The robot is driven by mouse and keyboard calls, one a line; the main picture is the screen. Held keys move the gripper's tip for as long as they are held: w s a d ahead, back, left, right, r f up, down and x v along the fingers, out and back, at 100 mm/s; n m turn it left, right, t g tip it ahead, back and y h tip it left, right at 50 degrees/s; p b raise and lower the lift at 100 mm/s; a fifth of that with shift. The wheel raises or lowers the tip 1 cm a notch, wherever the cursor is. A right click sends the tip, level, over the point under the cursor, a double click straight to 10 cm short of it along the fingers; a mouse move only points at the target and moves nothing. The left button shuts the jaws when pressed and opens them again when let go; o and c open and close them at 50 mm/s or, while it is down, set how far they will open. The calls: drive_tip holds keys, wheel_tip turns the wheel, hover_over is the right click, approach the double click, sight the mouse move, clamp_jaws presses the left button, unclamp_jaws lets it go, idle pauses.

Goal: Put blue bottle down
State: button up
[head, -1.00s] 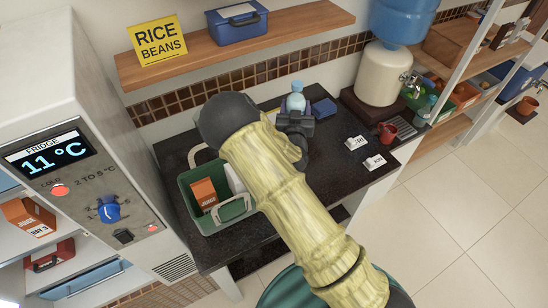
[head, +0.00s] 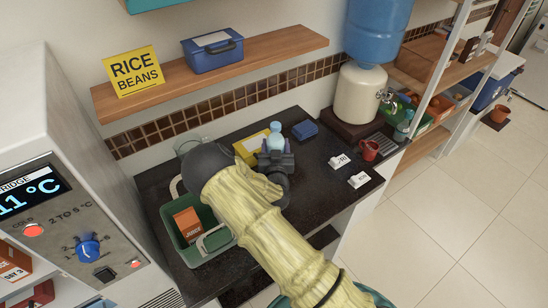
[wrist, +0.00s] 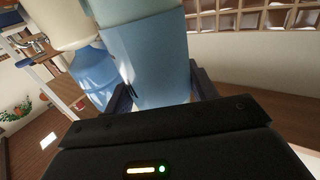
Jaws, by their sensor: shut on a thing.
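The blue bottle (head: 276,136) is pale blue with a rounded top and stands upright in my gripper (head: 276,158). My gripper is shut on it, over the back part of the dark counter (head: 318,180). In the wrist view the bottle's blue side (wrist: 150,62) fills the middle, between the dark fingers (wrist: 162,88). The bottle's lower part is hidden by the gripper, so I cannot tell whether its base touches the counter.
A yellow box (head: 250,148) is left of the bottle and a blue block (head: 305,130) is right of it. A green basket (head: 185,245) with a juice carton (head: 187,224) is at the left. Counter between is clear.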

drive_tip(key=shift+f, duration=0.6)
drive_tip(key=shift+f, duration=0.1)
drive_tip(key=shift+f+p, duration=0.75)
drive_tip(key=shift+f, duration=1.3)
drive_tip(key=shift+f, duration=0.15)
drive_tip(key=o, duration=1.4)
